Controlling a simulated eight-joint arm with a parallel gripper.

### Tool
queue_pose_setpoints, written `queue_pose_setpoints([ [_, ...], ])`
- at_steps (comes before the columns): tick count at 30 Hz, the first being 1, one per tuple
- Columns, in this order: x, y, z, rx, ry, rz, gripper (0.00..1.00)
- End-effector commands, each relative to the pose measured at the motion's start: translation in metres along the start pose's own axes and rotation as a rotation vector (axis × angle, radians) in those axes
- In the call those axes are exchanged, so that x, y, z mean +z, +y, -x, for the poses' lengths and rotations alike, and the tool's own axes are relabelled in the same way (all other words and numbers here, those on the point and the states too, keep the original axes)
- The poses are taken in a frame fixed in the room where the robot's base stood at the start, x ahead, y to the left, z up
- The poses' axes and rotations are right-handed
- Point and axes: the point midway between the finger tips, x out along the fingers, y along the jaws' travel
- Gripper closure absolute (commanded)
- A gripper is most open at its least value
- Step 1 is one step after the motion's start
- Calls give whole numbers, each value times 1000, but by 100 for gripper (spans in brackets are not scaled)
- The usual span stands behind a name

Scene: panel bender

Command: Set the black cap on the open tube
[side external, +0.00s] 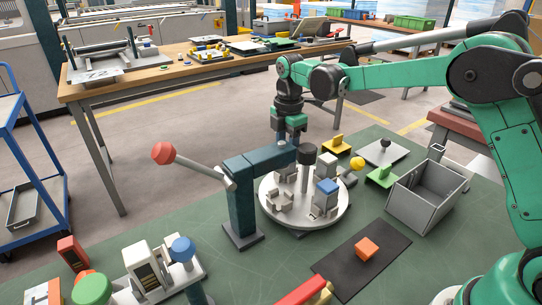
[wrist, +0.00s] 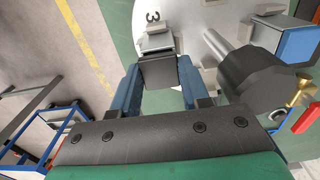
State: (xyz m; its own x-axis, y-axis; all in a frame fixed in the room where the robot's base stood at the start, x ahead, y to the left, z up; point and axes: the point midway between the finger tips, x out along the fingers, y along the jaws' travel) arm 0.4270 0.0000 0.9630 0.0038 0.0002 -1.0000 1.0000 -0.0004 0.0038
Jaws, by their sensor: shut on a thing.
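My gripper (side external: 290,138) hangs over the back of the round turntable, close behind the dark teal press frame. In the wrist view, my gripper's (wrist: 159,70) two blue fingers are shut on a dark, square-faced piece, which I take as the black cap (wrist: 158,74). A grey block-shaped part sits just beyond it, by the mark 3 on the turntable (wrist: 196,18). I cannot tell whether the cap touches that part. The tube's open mouth is not clearly visible. In the side view the press frame hides the held piece.
The press frame (side external: 240,195) with a red-knobbed lever (side external: 190,163) stands at the turntable's left. A black cylinder (wrist: 255,75) is close right of my fingers. Blue-topped (side external: 327,187) and grey fixtures crowd the turntable. A grey bin (side external: 428,200) stands to its right.

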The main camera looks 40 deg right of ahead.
Motion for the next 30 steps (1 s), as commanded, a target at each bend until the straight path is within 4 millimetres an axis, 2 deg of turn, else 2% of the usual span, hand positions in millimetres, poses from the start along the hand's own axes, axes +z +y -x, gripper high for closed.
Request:
queue_pose_setpoints([
  [5, 0, 0, -4, 0, 0, 0, 100],
  [6, 0, 0, -4, 0, 0, 0, 48],
  [9, 0, 0, -3, 0, 0, 0, 23],
  [15, 0, 0, -3, 0, 0, 0, 23],
  [16, 0, 0, -3, 0, 0, 0, 20],
  [18, 0, 0, -3, 0, 0, 0, 2],
  [25, 0, 0, -2, -2, 0, 0, 2],
  [30, 0, 0, 10, -4, 0, 0, 2],
])
